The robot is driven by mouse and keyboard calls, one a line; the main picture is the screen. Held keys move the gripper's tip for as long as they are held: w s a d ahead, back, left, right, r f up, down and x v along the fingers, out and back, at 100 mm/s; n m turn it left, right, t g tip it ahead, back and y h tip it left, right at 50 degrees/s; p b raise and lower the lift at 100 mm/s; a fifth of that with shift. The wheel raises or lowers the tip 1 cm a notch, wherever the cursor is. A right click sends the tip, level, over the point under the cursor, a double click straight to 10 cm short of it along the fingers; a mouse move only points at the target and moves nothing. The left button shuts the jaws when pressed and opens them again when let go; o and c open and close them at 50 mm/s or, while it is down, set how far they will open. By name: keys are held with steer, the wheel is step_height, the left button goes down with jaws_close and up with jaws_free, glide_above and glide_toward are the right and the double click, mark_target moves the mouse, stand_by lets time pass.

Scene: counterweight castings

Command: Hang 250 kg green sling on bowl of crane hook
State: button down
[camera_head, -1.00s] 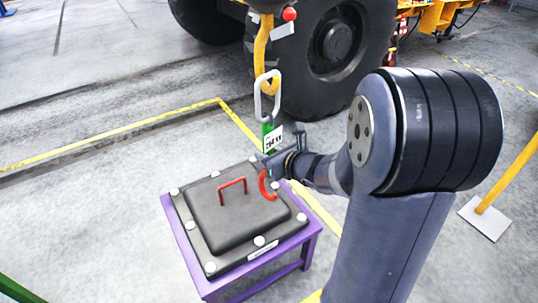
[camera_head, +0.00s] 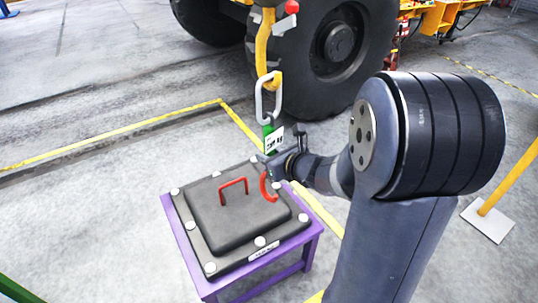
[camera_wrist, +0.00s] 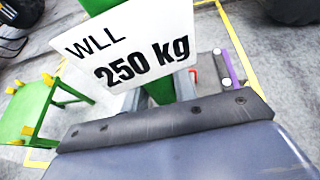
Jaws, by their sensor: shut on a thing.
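The yellow crane hook (camera_head: 263,45) hangs at the upper middle of the head view, in front of a large tyre. The green sling (camera_head: 267,131) hangs upright below it, with a grey metal link (camera_head: 278,103) at its top. The link's upper end overlaps the hook's bowl in the picture; I cannot tell whether the bowl passes through it. A white tag (camera_head: 273,140) is on the sling and reads "WLL 250 kg" in the wrist view (camera_wrist: 140,45). My gripper (camera_head: 270,160) is shut on the sling below the tag; the tag hides part of the grip in the wrist view.
A dark casting (camera_head: 235,215) with red handles lies on a purple table (camera_head: 312,245) just below my gripper. A red ball (camera_head: 292,7) is beside the hook's upper part. A green stand with yellow pegs (camera_wrist: 32,105) shows at left in the wrist view. A yellow post (camera_head: 510,175) stands at right.

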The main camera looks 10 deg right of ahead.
steer(key=shift+r, duration=0.1)
steer(key=c, duration=1.1)
jaws_free()
steer(key=shift+o, duration=0.2)
steer(key=shift+f, duration=0.2)
steer(key=v, duration=1.1)
steer(key=shift+p, duration=0.3)
steer(key=x, duration=1.1)
steer(key=shift+r+b, duration=0.1)
steer(key=shift+b, duration=0.25)
steer(key=shift+r+p, duration=0.25)
steer(key=shift+p, duration=0.05)
steer(key=shift+s+r, duration=0.1)
steer(key=shift+r, duration=0.05)
